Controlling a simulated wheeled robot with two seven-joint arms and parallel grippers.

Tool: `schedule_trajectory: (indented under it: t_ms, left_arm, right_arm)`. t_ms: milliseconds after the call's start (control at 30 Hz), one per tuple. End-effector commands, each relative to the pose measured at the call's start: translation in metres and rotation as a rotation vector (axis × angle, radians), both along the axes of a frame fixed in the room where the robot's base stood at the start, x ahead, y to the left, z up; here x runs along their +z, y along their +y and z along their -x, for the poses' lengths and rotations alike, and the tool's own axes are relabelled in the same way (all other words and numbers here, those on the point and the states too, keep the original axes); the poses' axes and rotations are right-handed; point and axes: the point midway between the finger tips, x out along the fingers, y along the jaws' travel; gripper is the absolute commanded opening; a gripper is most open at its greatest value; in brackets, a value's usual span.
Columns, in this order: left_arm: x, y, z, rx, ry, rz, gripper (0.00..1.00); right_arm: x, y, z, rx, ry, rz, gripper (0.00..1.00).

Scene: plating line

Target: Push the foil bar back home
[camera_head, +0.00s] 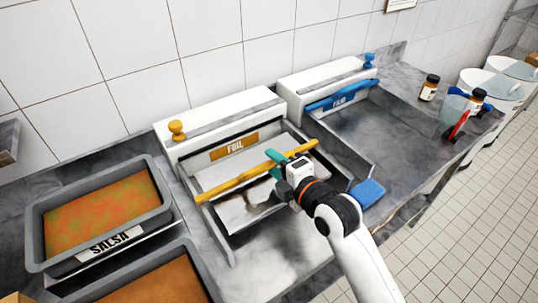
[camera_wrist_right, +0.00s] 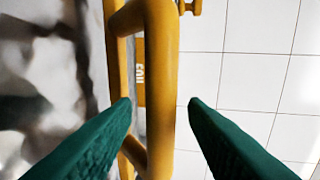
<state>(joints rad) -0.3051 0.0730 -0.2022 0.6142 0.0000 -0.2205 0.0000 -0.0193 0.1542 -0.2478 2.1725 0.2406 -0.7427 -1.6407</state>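The yellow foil bar (camera_head: 232,182) spans the metal foil tray, out in front of the white foil dispenser (camera_head: 222,121) with its yellow FOIL label (camera_head: 235,146). Crinkled foil (camera_head: 232,212) lies under and around it. My right gripper (camera_head: 273,163) is at the bar, right of its middle, with teal fingers on either side of it. In the right wrist view the bar (camera_wrist_right: 162,60) runs between the two open fingers, with a visible gap on the right side; contact on the left cannot be told. My left gripper is not in view.
A blue-barred film dispenser (camera_head: 330,82) stands to the right, with a blue sponge (camera_head: 367,193) on the counter. A salsa pan (camera_head: 100,215) is at the left. Jars (camera_head: 429,88) and white round containers stand far right. The tiled wall is behind.

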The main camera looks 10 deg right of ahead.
Motion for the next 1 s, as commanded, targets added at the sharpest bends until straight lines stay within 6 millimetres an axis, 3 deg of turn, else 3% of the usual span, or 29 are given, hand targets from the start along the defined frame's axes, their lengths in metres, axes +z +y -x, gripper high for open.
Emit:
schedule_trajectory:
  t_ms: [200,567,833,1000]
  left_arm:
    - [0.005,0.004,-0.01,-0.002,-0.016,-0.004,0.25]
    - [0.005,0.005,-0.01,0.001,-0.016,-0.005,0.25]
    - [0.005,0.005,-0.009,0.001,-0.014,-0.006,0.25]
    - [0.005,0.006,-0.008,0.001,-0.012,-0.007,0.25]
  right_arm:
    - [-0.005,0.01,-0.024,-0.001,0.0,-0.001,0.39]
    - [-0.007,0.012,-0.029,-0.001,0.0,0.001,0.39]
    - [-0.007,0.012,-0.029,-0.001,0.0,0.001,0.0]
    - [-0.007,0.012,-0.029,-0.001,0.001,0.001,0.0]
